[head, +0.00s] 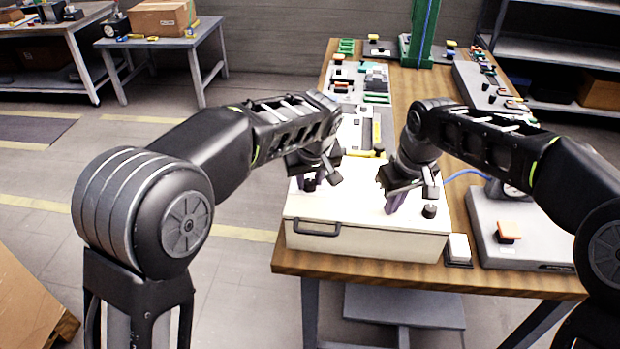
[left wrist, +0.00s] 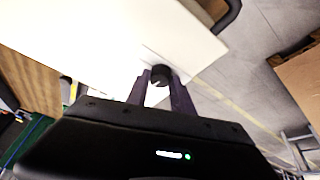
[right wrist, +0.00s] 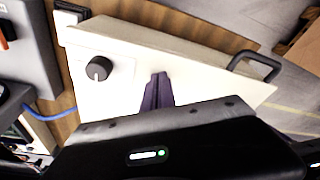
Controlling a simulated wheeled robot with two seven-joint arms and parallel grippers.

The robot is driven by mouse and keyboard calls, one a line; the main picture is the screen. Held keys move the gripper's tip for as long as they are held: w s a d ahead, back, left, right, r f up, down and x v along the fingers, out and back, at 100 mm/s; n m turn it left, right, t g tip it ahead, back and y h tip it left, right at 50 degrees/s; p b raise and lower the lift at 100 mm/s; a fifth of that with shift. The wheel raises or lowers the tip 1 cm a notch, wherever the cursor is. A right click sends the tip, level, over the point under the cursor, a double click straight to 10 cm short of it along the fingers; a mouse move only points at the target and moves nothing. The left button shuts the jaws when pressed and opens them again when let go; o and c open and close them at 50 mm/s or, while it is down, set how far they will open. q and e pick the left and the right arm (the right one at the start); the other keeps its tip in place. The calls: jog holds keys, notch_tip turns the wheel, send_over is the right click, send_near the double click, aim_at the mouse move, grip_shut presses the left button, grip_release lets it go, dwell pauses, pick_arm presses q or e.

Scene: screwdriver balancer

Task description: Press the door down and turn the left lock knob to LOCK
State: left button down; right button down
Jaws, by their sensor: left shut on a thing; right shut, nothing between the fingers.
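The white door (head: 350,232) is the top of a cream box and looks flat and closed. The left lock knob (left wrist: 160,76) is black and round. My left gripper (head: 313,180) has its fingers on either side of this knob and is shut on it. The knob's setting cannot be read. My right gripper (head: 392,205) is shut and empty, its purple fingertips pointing down at the door. In the right wrist view the fingertips (right wrist: 157,80) appear to touch the door left of the right knob (head: 429,211), which also shows there (right wrist: 98,68).
A dark handle (head: 316,228) is on the box's front. A grey unit with an orange switch (head: 508,231) and a small white-topped block (head: 459,248) stand to the right on the wooden table (head: 290,262). Several devices and a green post (head: 423,35) are behind.

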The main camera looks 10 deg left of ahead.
pick_arm(q)
jog(key=m+h, duration=0.1)
jog(key=m, duration=0.3)
jog(key=shift+a+h, duration=0.2)
jog(key=shift+h, duration=0.2)
pick_arm(e)
jog(key=shift+d+f, duration=0.1)
jog(key=shift+f, duration=0.1)
pick_arm(q)
jog(key=m+h, duration=0.1)
jog(key=m, duration=0.3)
jog(key=shift+a, duration=0.1)
jog(key=m+h, duration=0.1)
jog(key=m, duration=0.1)
jog(key=m+g, duration=0.1)
jog(key=m, duration=0.1)
jog(key=shift+w+a+h, duration=0.1)
jog(key=shift+h, duration=0.3)
jog(key=shift+m+g+h, duration=0.4)
jog(key=shift+m+g, duration=0.3)
jog(key=shift+m, duration=1.1)
jog(key=c, duration=1.1)
grip_release()
